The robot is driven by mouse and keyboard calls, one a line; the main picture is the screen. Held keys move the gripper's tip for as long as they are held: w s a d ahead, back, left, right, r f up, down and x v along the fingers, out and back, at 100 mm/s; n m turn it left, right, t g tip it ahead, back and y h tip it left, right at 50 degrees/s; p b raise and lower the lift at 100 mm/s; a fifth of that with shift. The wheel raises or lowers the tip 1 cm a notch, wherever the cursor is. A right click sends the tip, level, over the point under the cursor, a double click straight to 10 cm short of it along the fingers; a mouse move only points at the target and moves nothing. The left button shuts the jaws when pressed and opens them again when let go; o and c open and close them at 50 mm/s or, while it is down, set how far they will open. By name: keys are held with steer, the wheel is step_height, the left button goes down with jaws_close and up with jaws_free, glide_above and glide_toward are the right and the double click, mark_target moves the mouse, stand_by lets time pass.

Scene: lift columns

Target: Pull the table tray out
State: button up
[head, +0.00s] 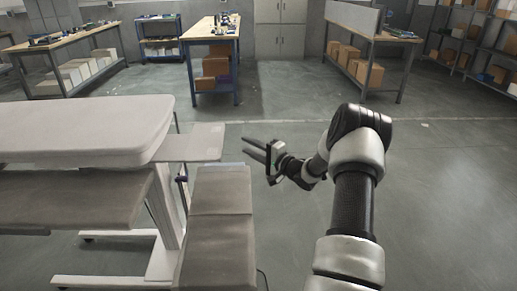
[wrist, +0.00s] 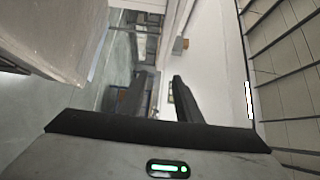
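The table (head: 85,125) has a thick pale top with rounded corners and stands at the left in the head view. A thin flat light-grey panel, which looks like the table tray (head: 197,143), sticks out from its right end. My gripper (head: 247,148) is to the right of the panel, apart from it, with its fingers pointing left towards it. In the wrist view my gripper (wrist: 160,82) shows two dark fingers apart with nothing between them, so it is open. A large pale surface fills the wrist view's upper left; I cannot tell which part it is.
A grey padded bench (head: 221,210) stands below and in front of the panel. A white table leg (head: 166,215) with floor feet is beside it. Workbenches (head: 212,32) and shelves with boxes line the back. The floor (head: 450,190) on the right is clear.

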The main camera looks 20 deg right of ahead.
steer(key=shift+v, duration=2.3)
